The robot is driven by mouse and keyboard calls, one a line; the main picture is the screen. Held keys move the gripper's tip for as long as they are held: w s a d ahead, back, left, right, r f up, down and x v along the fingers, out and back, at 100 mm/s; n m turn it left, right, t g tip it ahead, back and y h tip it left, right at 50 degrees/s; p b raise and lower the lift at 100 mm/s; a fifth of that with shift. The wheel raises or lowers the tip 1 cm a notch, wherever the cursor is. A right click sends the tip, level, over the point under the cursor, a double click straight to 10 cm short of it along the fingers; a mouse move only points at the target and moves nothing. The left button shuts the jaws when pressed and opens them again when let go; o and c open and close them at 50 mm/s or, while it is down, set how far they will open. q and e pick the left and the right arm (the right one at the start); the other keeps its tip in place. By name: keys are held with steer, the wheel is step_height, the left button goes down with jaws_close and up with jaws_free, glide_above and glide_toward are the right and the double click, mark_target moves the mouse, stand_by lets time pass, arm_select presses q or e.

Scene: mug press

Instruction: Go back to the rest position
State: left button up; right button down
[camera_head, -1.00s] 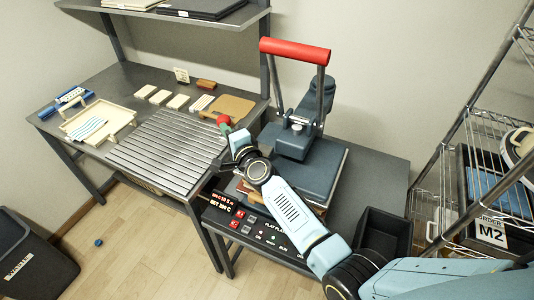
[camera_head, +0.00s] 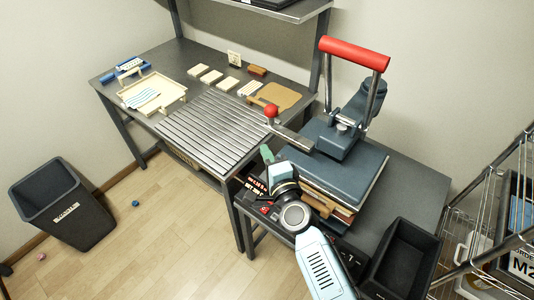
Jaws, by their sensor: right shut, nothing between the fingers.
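My right gripper (camera_head: 267,155) is shut and empty. It hangs in front of the press, near the left front corner of its plates, and its arm comes in from the bottom edge. The blue-grey heat press (camera_head: 340,165) stands on the right-hand table, with its red handle bar (camera_head: 354,53) raised at the top. A red knob (camera_head: 271,111) sits at the end of an arm reaching left from the press. My gripper is apart from that knob. My arm hides part of the control panel (camera_head: 258,187). My left gripper is out of view.
A ribbed metal rack (camera_head: 212,132) lies on the table left of the press. A wooden tray (camera_head: 180,92) and several pale blocks lie behind it. A black box (camera_head: 405,262) stands at the lower right, beside a wire shelf (camera_head: 480,235). A black bin (camera_head: 60,200) stands on the open floor.

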stand_by(0.7)
steer(key=s+d+f+n+g+b, duration=0.25)
steer(key=s+f, duration=0.35)
steer(key=f, duration=0.6)
steer(key=s+d+f+n+g+h+b, duration=0.1)
steer(key=s+f+n+g, duration=0.3)
steer(key=f, duration=0.8)
steer(key=s+d+f+n+g+b, duration=0.25)
steer(key=s+f, duration=0.45)
steer(key=f, duration=0.5)
steer(key=s+d+f+n+g+h+b, duration=0.1)
steer(key=s+d+f, duration=0.4)
steer(key=s, duration=0.5)
steer(key=s+d+f+n+g+h+b, duration=0.1)
steer(key=s+d+f+n+g+b, duration=0.1)
steer(key=s+f, duration=0.5)
steer(key=s+d+f+n+g+h+b, duration=0.1)
steer(key=s+d+f+n+g, duration=0.3)
steer(key=s, duration=0.9)
steer(key=d+f+n, duration=0.1)
steer(key=d+f, duration=0.2)
steer(key=shift+d+h+b, duration=0.3)
steer(key=shift+d+b, duration=0.05)
steer(key=shift+b, duration=0.05)
